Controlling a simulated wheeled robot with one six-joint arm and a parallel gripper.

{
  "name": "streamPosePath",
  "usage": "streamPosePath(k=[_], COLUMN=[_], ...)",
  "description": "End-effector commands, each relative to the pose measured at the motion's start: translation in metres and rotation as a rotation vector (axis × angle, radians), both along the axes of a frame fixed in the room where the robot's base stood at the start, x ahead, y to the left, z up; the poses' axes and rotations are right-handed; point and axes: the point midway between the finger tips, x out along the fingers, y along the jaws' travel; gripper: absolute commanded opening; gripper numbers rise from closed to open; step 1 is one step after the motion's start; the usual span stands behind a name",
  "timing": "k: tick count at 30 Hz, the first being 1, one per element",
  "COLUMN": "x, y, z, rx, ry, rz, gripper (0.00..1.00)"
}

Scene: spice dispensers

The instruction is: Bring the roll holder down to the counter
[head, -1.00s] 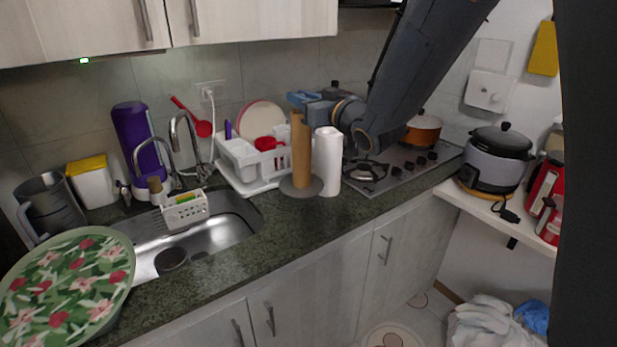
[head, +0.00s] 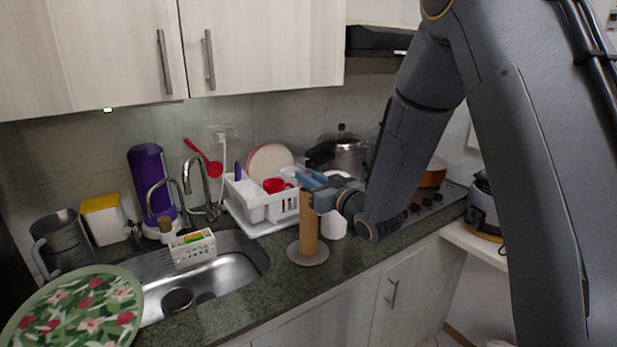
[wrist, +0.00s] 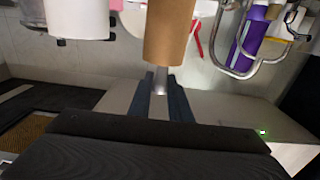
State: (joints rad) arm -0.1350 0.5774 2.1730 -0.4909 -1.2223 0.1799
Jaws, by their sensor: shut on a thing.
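The roll holder (head: 308,225) is a brown cardboard tube on a rod with a round grey base (head: 308,254).
A white paper roll (head: 334,222) stands just behind and right of the holder. A white dish rack (head: 268,208) is behind, the sink (head: 205,280) to the left, and the stove with a pot (head: 345,152) to the right. The counter in front is clear.

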Motion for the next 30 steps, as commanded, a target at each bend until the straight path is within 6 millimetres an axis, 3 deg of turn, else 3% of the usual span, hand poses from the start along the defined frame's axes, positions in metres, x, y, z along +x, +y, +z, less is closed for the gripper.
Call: streamPosePath(k=[7,8,11,23,30], x=[0.0,0.0,0.0,-0.002,-0.037], y=[0.0,0.0,0.0,-0.002,-0.027], z=[-0.003,-0.003,-0.003,0.001,-0.002], rx=[0.001,-0.001,-0.001,-0.001,-0.001], ry=[-0.001,0.001,0.001,0.001,0.001], rz=[0.0,0.0,0.0,0.0,-0.003], gripper=[0.0,0.23,0.36,0.36,0.36])
